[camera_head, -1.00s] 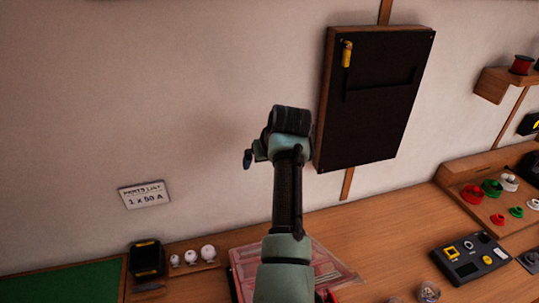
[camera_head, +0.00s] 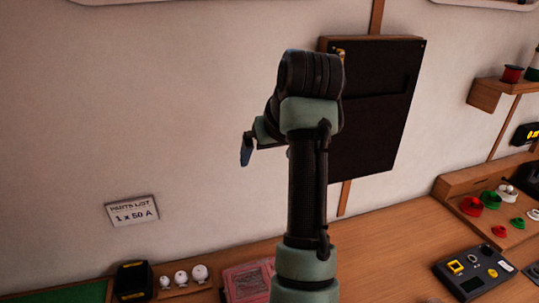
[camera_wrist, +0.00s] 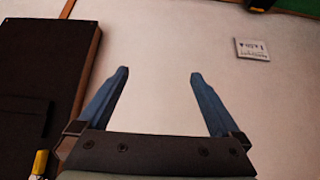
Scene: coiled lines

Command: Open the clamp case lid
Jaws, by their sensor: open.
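A red case with a clear lid (camera_head: 245,281), which looks like the clamp case, lies on the bench at the bottom of the head view. My arm covers its right part, and whether its lid is fully closed cannot be told. My gripper (camera_head: 247,150) is raised well above the bench in front of the wall, apart from the case. In the wrist view my gripper (camera_wrist: 159,74) is open, with two blue fingers spread and nothing between them. The wrist view does not show the case.
A black wall board (camera_head: 385,110) with a wooden edge hangs behind my arm. A parts list card (camera_head: 132,211) is on the wall. White knobs (camera_head: 181,279) and a black box (camera_head: 134,281) stand left of the case. A dark panel (camera_head: 473,270) lies right; the bench between is clear.

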